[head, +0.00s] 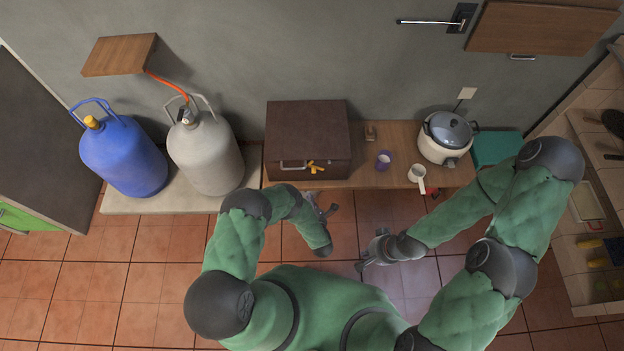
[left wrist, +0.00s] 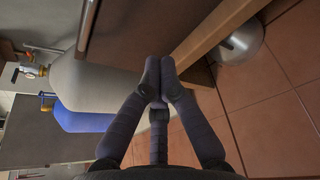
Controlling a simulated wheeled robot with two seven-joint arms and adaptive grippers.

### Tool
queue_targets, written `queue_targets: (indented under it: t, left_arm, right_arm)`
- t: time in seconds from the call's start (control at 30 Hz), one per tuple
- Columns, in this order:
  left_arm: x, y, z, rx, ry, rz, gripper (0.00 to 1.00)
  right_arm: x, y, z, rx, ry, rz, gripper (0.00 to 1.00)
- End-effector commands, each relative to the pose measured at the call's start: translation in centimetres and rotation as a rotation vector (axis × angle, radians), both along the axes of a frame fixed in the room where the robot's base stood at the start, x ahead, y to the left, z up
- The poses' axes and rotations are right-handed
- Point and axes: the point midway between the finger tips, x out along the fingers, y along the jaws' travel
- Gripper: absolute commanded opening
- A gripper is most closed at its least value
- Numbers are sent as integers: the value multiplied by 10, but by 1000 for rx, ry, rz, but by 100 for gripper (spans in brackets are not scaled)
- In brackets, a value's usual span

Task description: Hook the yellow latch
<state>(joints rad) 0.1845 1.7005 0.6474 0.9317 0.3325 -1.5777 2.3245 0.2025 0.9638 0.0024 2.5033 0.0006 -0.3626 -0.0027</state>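The yellow latch (head: 316,168) is on the front of a dark brown wooden box (head: 308,125) on the counter, beside a pale metal handle (head: 293,165). My left gripper (head: 327,210) is in front of and below the latch, apart from it. In the left wrist view its fingertips (left wrist: 160,72) meet with nothing visible between them. The latch cannot be made out in that view. My right gripper (head: 368,254) is over the floor, right of and below the left one; its fingers are too small to judge.
Grey (head: 205,152) and blue (head: 122,156) gas cylinders stand left of the box. A purple cup (head: 383,160), a white mug (head: 418,176) and a rice cooker (head: 443,143) stand to its right. The wooden counter edge (left wrist: 216,38) runs close by the left fingers.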

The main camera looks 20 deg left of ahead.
Motion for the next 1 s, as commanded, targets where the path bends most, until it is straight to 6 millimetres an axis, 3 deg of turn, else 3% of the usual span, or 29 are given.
queue_targets:
  t: [0.33,0.8,1.0]
  left_arm:
    - [15,7,-6,1,0,0,0]
    - [88,43,-32,2,-1,0,0]
    - [92,28,-5,1,0,-4,0]
  right_arm:
    - [0,0,-9,0,0,0,0]
    - [0,0,-47,0,0,0,0]
    - [0,0,-45,0,0,0,0]
